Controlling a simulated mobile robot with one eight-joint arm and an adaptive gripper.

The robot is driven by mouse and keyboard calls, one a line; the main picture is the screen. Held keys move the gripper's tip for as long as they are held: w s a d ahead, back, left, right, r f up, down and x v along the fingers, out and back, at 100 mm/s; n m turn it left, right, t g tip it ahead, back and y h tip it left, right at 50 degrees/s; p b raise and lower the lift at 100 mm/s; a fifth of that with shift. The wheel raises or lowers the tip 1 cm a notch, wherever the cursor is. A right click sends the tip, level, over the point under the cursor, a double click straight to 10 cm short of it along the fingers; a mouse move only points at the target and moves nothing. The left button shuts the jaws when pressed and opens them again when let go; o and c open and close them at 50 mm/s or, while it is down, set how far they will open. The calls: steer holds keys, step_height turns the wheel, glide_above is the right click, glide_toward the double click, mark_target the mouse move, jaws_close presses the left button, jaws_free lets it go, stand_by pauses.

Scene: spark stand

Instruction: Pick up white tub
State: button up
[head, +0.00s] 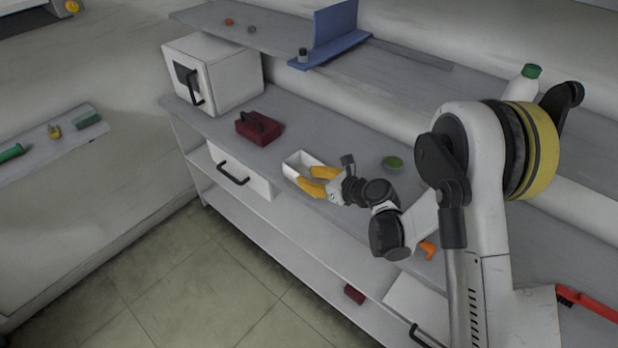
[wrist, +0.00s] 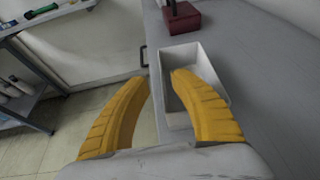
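The white tub (head: 299,159) is a small open, empty-looking box near the front edge of the grey shelf top. In the wrist view, the white tub (wrist: 202,60) stands right of centre. My gripper (head: 304,175) has two yellow fingers, spread apart, with nothing held between them that I can make out. In the wrist view, my gripper (wrist: 160,77) straddles the tub's left wall: the right finger overlaps the tub's opening, and the left finger is outside it, over the floor side. I cannot tell whether either finger touches the wall.
A dark red box with a black handle (head: 258,128) sits just beyond the tub. A white cabinet (head: 225,75) stands at the back left. A green round lid (head: 393,162) and an orange object (head: 427,249) lie on the shelf top near my arm. A drawer handle (head: 233,175) sticks out below.

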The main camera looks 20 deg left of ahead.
steer(key=b+x, duration=0.2)
steer(key=x, duration=0.3)
steer(key=shift+d, duration=0.15)
jaws_close()
